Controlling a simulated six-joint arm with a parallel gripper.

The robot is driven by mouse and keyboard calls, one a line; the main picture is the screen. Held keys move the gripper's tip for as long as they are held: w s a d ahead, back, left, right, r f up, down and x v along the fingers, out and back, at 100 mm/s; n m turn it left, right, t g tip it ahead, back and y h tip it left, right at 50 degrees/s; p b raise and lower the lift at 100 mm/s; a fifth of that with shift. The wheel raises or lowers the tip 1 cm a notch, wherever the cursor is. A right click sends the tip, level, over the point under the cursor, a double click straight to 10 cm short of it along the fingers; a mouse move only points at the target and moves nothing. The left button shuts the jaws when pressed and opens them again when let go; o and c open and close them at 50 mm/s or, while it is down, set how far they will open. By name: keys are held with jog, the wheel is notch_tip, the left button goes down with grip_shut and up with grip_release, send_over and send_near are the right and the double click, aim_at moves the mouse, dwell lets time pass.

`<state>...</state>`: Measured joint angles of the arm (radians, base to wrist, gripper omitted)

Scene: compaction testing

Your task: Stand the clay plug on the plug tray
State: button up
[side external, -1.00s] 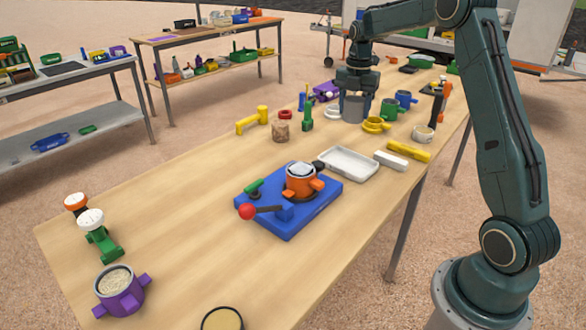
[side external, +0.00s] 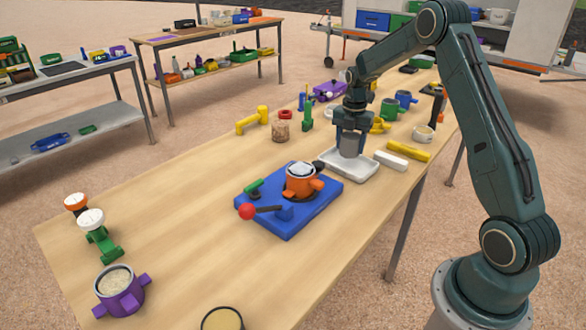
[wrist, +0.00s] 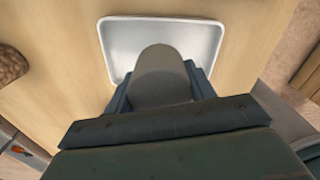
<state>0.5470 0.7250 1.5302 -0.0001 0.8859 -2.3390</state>
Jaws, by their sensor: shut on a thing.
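The clay plug (side external: 351,146) is a grey cylinder, upright between the jaws of my gripper (side external: 352,134). In the wrist view, the plug (wrist: 162,72) shows as a rounded grey shape between the jaws (wrist: 160,92). The plug tray (side external: 331,172) is shallow and white with a raised rim. My gripper is over the tray, and the plug's lower end appears within the tray's outline, towards its back. In the wrist view the tray (wrist: 118,35) lies beneath and beyond the plug. I cannot tell whether the plug touches the tray floor.
A blue base (side external: 302,222) with an orange mould (side external: 301,184) and a red-knobbed lever stands in front of the tray. A white block (side external: 391,161) and a yellow bar (side external: 409,150) lie right of it.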

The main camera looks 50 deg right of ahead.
aim_at(349, 154)
jog(key=shift+f, duration=1.95)
jog(key=shift+f, duration=0.1)
jog(key=o, duration=1.2)
jog(key=shift+o, duration=0.2)
notch_tip(349, 154, up, 12)
jog(key=shift+f, duration=0.1)
jog(key=shift+r, duration=0.25)
jog(key=shift+a, duration=0.1)
